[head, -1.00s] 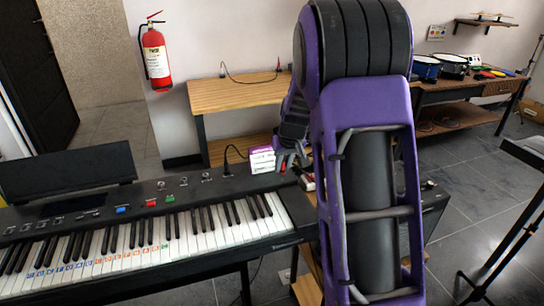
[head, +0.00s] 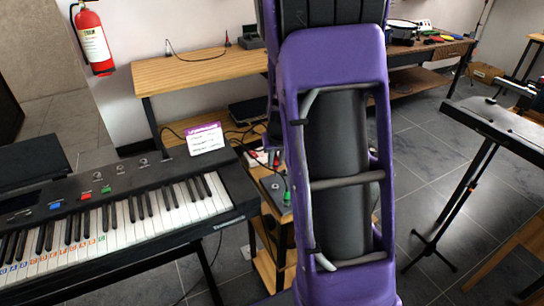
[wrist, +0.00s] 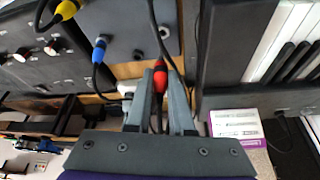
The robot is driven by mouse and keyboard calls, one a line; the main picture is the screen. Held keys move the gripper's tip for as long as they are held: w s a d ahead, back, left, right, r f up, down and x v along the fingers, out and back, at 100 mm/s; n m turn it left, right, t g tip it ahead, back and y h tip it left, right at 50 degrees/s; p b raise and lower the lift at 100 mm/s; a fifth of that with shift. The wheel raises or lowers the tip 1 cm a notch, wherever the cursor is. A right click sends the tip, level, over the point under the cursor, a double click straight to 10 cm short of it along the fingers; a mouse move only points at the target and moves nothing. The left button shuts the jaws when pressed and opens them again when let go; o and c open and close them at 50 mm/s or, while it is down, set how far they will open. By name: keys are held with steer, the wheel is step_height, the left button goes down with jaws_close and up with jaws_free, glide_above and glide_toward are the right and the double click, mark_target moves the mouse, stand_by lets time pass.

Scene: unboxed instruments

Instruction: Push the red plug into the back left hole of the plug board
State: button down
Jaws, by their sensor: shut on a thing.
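The red plug (wrist: 160,76) is between the fingertips of my gripper (wrist: 160,88) in the wrist view, and the gripper is shut on it. A dark cable runs back from the plug between the fingers. The grey plug board (wrist: 120,22) lies just beyond the fingertips. The red plug appears at its near edge in the picture, apart from the open hole (wrist: 164,32). A blue plug (wrist: 98,51) and a yellow plug (wrist: 67,10) are at the board's left.
A keyboard (head: 130,210) stands left of the board. Loose cables lie around the board. A green plug (head: 287,198) shows beside my arm.

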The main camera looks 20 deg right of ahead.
steer(key=b, duration=0.4)
glide_above(274, 185)
steer(key=shift+s+f, duration=0.2)
steer(key=shift+f, duration=1.1)
steer(key=shift+s+f, duration=0.15)
steer(key=shift+f, duration=1.15)
steer(key=shift+b, duration=0.3)
steer(key=shift+f+b, duration=0.35)
steer(key=shift+f, duration=0.75)
steer(key=c, duration=0.7)
jaws_free()
steer(key=p+v, duration=0.4)
steer(key=v, duration=1.3)
steer(key=shift+s+r+p, duration=0.15)
steer(key=shift+r+p, duration=0.05)
steer(key=shift+p, duration=0.1)
